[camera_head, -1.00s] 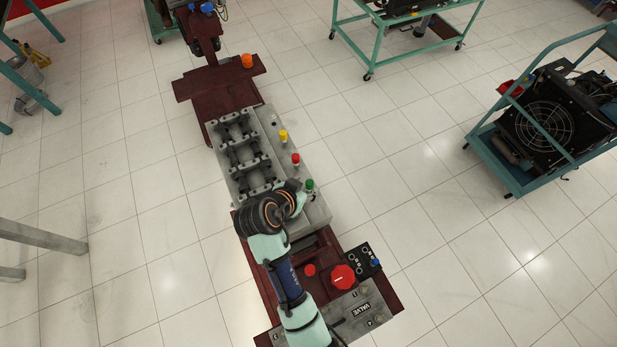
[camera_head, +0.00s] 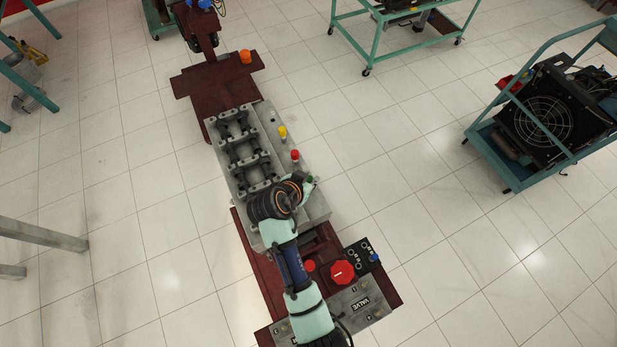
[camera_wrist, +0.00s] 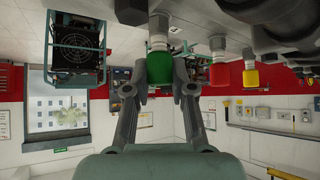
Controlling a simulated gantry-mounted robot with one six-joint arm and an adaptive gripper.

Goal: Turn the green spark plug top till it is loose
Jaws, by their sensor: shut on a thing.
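The green spark plug top (camera_wrist: 158,66) is between the two fingers of my gripper (camera_wrist: 157,84) in the wrist view, and the fingers are shut on it. It sits on a pale stem in the engine block. In the head view the green top (camera_head: 310,179) is partly covered by my gripper (camera_head: 303,180) at the right side of the grey engine block (camera_head: 267,128). The red top (camera_head: 295,155) and yellow top (camera_head: 282,131) stand farther up the same row. They also show right of my gripper in the wrist view, red (camera_wrist: 219,73) then yellow (camera_wrist: 250,76).
The block rests on a dark red stand (camera_head: 192,85). A control panel with a big red knob (camera_head: 342,271) is at its near end. An orange cap (camera_head: 246,57) sits at the far end. A teal cart with a fan unit (camera_head: 540,120) stands apart at right; tiled floor lies between.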

